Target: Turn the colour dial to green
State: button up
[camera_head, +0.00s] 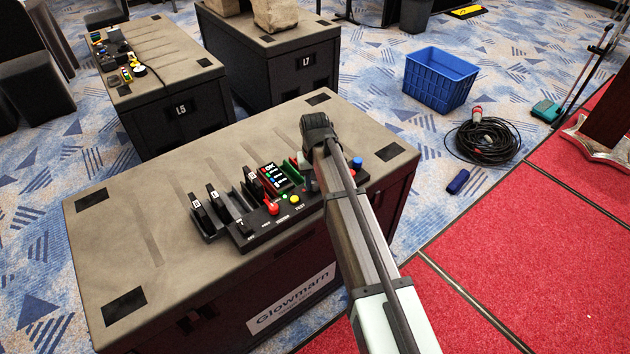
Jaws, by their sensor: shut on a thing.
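A black control panel (262,215) lies on the near grey-topped case. It carries upright black slider levers (222,204), a red knob (272,208), a green button (281,198), a yellow button (294,198) and a small display with coloured marks (274,177). My gripper (312,184) is down at the right part of the panel, mostly hidden behind my own arm. It is shut on what appears to be the colour dial, which my arm covers. The dial's pointer and its colour setting cannot be seen.
A blue knob (357,162) shows just right of my arm, near the case's right edge. The case top (130,230) is clear at left. Behind stand two more cases, L5 (180,110) and L7 (306,62). A blue crate (440,80) and coiled cable (487,140) are on the floor.

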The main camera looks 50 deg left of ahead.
aim_at(315, 183)
jog(key=m, duration=0.6)
jog(key=shift+m, duration=0.3)
dwell(0.5)
jog(key=o, duration=1)
jog(key=shift+o, duration=0.2)
jog(key=shift+r, duration=0.1)
notch_tip(315, 183, up, 14)
jog(key=shift+f, duration=0.25)
